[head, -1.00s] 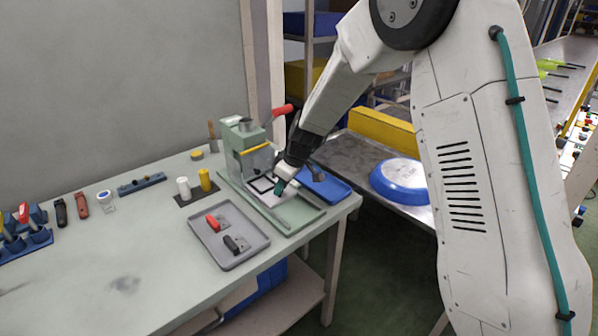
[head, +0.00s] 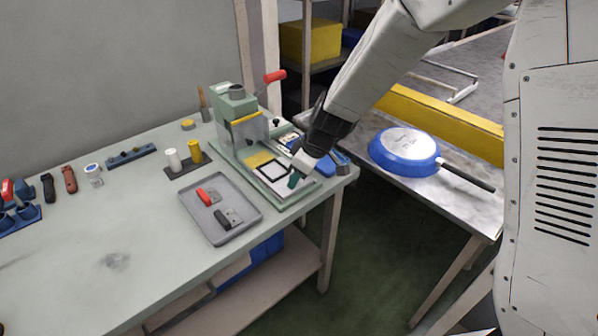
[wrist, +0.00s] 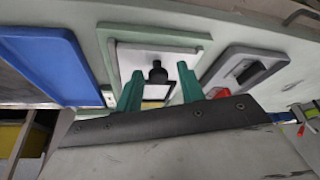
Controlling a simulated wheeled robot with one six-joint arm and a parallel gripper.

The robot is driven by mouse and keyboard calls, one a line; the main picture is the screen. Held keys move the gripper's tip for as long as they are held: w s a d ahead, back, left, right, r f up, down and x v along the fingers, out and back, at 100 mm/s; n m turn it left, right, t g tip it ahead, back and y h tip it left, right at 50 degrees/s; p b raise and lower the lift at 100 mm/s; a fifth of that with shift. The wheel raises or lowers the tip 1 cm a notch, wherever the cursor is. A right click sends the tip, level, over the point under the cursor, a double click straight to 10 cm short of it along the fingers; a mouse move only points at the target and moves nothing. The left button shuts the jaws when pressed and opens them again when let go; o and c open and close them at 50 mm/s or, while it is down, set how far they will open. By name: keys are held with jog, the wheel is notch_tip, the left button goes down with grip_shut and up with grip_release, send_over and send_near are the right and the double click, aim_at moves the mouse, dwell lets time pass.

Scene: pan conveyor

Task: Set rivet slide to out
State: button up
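The rivet slide is a white plate (head: 268,186) with a black square frame, lying on the pale green base of the rivet press (head: 240,108). In the head view the slide sits well forward of the press head, with a yellow patch (head: 257,158) showing between them. My gripper (head: 294,180) is low over the slide's front end. In the wrist view my gripper (wrist: 160,86) has its two teal fingers apart, with the slide's black knob (wrist: 157,72) showing between them. I cannot tell whether a finger touches the knob. My gripper hides part of the slide.
A grey tray (head: 240,226) with a red-handled and a black-handled part lies left of the press base. A blue tray (wrist: 38,55) lies on the other side. A blue pan (head: 404,150) rests on the metal side table. The press has a red lever (head: 275,76).

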jog(key=shift+w, duration=0.1)
jog(key=shift+r, duration=0.15)
jog(key=v, duration=0.7)
jog(key=shift+r, duration=0.2)
jog(key=shift+d, duration=0.1)
